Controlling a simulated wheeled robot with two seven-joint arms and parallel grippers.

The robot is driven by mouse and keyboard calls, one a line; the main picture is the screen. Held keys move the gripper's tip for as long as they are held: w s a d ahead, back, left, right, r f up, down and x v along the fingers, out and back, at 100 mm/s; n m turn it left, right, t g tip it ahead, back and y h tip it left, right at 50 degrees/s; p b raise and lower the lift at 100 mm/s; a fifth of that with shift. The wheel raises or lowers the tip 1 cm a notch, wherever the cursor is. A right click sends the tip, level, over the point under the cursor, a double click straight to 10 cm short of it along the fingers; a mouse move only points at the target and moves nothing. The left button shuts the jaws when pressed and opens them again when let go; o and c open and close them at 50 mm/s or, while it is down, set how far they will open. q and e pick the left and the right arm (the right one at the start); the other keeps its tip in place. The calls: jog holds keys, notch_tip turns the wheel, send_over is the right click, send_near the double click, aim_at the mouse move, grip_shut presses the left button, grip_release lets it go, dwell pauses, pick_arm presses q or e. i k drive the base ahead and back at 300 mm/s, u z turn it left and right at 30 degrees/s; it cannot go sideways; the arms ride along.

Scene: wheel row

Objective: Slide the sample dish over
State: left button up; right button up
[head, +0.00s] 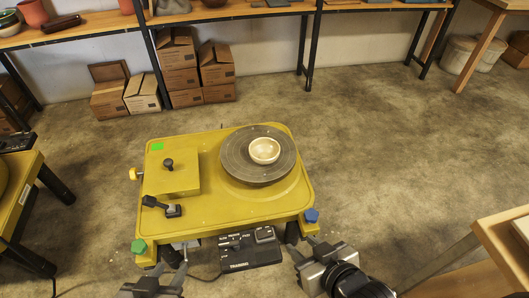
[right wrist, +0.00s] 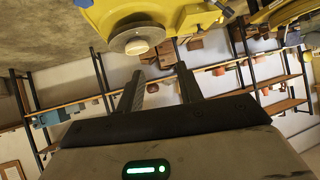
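A small cream dish (head: 264,150), which I take to be the sample dish, sits upright on the round grey wheel head (head: 236,160) of a yellow potter's wheel (head: 215,208). In the right wrist view the dish (right wrist: 137,46) shows on the wheel head, seen tilted, beyond the fingers. My right gripper (head: 303,246) is near the front right corner of the yellow wheel, apart from the dish. Its two fingers (right wrist: 160,82) are spread with nothing between them. My left gripper (head: 168,268) is low by the front left corner, empty, its fingers seemingly apart.
The yellow deck carries a raised block with a black knob (head: 168,164) and a small black-handled tool (head: 162,206). A black control box (head: 250,250) sits below its front edge. Another yellow wheel (head: 18,190) stands left, a wooden table (head: 505,245) right. Cartons and shelves line the wall.

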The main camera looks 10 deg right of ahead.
aim_at(262, 150)
jog(key=u, duration=0.05)
jog(key=k, duration=0.5)
jog(key=z, duration=1.15)
jog(key=i, duration=0.95)
jog(key=u, duration=1.95)
